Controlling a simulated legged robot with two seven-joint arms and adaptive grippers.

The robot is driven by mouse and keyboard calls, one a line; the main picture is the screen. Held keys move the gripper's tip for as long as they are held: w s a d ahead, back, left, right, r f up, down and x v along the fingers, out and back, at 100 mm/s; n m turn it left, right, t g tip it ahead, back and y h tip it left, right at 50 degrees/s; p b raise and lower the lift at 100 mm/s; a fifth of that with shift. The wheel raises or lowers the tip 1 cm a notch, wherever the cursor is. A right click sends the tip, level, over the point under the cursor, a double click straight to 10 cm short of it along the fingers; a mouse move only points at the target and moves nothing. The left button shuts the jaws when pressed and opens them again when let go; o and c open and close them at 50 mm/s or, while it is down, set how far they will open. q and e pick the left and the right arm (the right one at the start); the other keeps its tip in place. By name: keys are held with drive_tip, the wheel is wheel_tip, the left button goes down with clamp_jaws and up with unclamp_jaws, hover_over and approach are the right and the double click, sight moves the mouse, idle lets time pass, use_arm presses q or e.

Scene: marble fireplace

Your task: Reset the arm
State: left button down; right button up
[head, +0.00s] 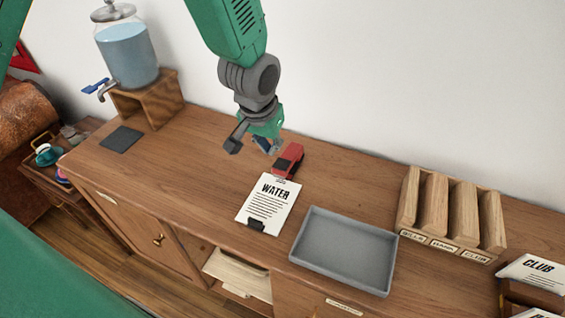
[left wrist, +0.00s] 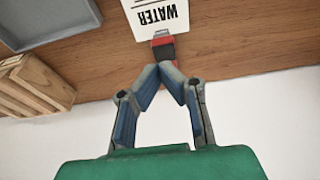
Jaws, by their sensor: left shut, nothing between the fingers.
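My left arm comes down from the top of the head view. Its gripper (head: 266,145) is above the wooden counter, near the wall, just behind and left of a red and black stapler-like object (head: 288,160). In the left wrist view the blue-padded fingers of this gripper (left wrist: 160,72) come together at their tips with nothing between them. The red object (left wrist: 163,47) shows just beyond the tips there; I cannot tell the exact gap. My right gripper is not in view.
A paper headed WATER (head: 268,206) with a black clip lies on the counter (head: 200,165). A grey tray (head: 343,283) and a wooden sorter (head: 408,205) are to the right. A water dispenser (head: 128,55) on a wooden stand (head: 152,103) and a dark square mat (head: 121,139) are left.

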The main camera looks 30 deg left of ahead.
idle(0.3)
use_arm(q)
drive_tip(key=shift+g, duration=0.8)
drive_tip(key=s+f, duration=0.4)
drive_tip(key=s+a+f, duration=0.1)
drive_tip(key=s+f, duration=0.8)
drive_tip(key=f, duration=0.1)
drive_tip(key=shift+s+a+f, duration=0.2)
drive_tip(key=shift+s+a, duration=0.05)
drive_tip(key=shift+a, duration=0.15)
drive_tip(key=s+a+f+g, duration=0.1)
drive_tip(key=s+f, duration=0.2)
drive_tip(key=s, duration=0.5)
drive_tip(key=s+a+f, duration=0.1)
drive_tip(key=s+f, duration=0.2)
drive_tip(key=s, duration=0.4)
wheel_tip(320, 180, down, 11)
drive_tip(key=w+d+m+b, duration=0.1)
drive_tip(key=w+b, duration=0.1)
drive_tip(key=b, duration=0.9)
drive_tip(key=shift+w+r+b, duration=0.15)
drive_tip(key=shift+w+b, duration=0.15)
drive_tip(key=shift+b, duration=0.05)
drive_tip(key=shift+w, duration=0.1)
